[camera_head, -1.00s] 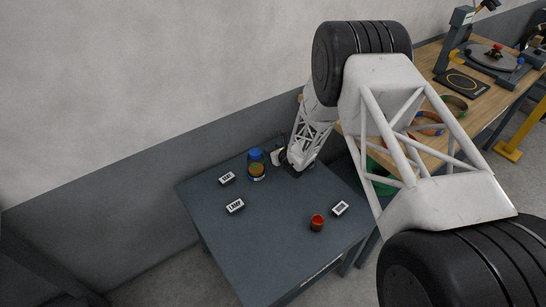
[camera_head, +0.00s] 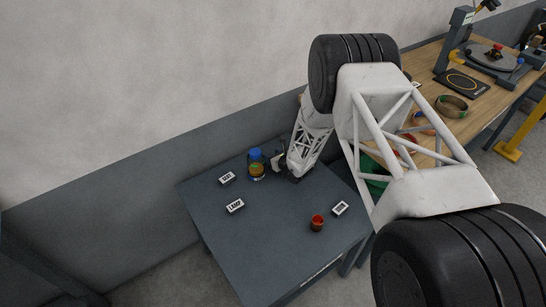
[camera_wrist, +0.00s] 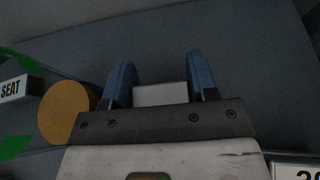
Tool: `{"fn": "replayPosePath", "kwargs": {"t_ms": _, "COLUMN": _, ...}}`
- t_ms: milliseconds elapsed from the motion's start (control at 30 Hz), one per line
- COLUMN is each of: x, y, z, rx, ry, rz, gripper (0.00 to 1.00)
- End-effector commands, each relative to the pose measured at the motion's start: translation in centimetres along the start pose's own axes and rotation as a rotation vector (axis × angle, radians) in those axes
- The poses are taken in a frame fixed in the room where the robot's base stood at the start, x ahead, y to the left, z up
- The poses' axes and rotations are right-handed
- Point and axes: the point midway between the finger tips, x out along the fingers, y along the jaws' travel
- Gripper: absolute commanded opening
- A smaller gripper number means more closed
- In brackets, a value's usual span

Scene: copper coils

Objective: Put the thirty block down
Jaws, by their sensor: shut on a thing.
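My gripper (camera_wrist: 160,80) shows its two blue fingers in the wrist view, with a pale block (camera_wrist: 160,94) between them. The block's label cannot be read, so I cannot confirm that it is the thirty block. In the head view my gripper (camera_head: 279,165) is low over the back of the dark table (camera_head: 270,225), just right of the blue-lidded jar (camera_head: 256,165). I cannot tell whether the held block touches the table.
Two labelled white blocks (camera_head: 227,178) (camera_head: 235,206) lie left on the table. A red-orange cup (camera_head: 317,223) and another labelled block (camera_head: 340,208) are at right. The table's front middle is clear. The wrist view shows a SEAT label (camera_wrist: 12,90) and an orange disc (camera_wrist: 67,112).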

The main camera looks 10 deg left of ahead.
Motion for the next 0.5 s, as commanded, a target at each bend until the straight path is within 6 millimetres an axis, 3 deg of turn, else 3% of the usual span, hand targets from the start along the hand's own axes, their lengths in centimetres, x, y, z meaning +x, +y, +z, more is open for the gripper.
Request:
{"fn": "replayPosePath", "kwargs": {"t_ms": 100, "x": 0.11, "y": -0.02, "z": -0.15, "rx": 0.0, "ry": -0.001, "rz": 0.0, "gripper": 0.11}}
{"fn": "replayPosePath", "kwargs": {"t_ms": 133, "x": 0.1, "y": 0.0, "z": -0.23, "rx": 0.0, "ry": 0.0, "rz": 0.0, "gripper": 0.56}}
{"fn": "replayPosePath", "kwargs": {"t_ms": 267, "x": 0.08, "y": 0.01, "z": -0.23, "rx": 0.0, "ry": 0.0, "rz": 0.0, "gripper": 0.76}}
{"fn": "replayPosePath", "kwargs": {"t_ms": 500, "x": 0.08, "y": 0.01, "z": -0.24, "rx": 0.0, "ry": 0.0, "rz": 0.0, "gripper": 0.79}}
